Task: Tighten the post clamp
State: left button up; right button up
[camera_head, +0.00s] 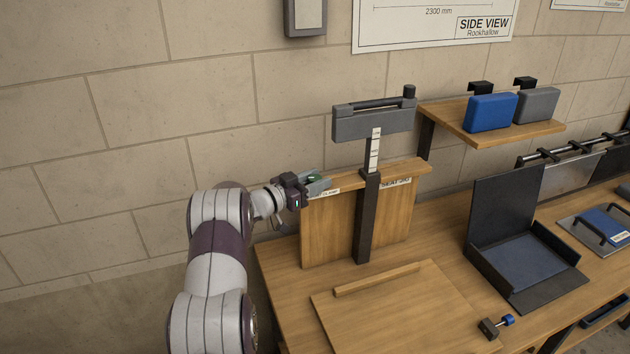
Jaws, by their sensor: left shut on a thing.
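A dark upright post (364,225) stands against a wooden board (330,235) on the bench. A grey crosspiece (370,124) tops it, with a white marked scale strip (375,150) below. My left gripper (319,181) is at the board's upper left corner, shut on a small green part (314,177). The fingers hide most of that part, so its shape and how far it is turned cannot be told. A label (325,192) just below the fingers is partly covered and seems to end in "CLAMP". My right gripper is out of view.
A "SEAT JIG" label (397,183) is on the board's right. A flat wooden panel (400,315) lies in front. A small blue-knobbed clamp (496,327) and an open black box (525,250) are to the right. A wall shelf (470,125) holds blue and grey blocks.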

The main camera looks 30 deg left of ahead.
pick_arm(q)
jog(key=m+g+h, duration=0.2)
jog(key=h, duration=0.1)
jog(key=shift+h, duration=0.3)
jog(key=o, duration=1)
jog(key=shift+c, duration=0.2)
jog(key=b+v, duration=0.4)
jog(key=v, duration=0.8)
jog(key=shift+s+a, duration=0.15)
jog(key=shift+s, duration=0.2)
jog(key=shift+m, duration=0.3)
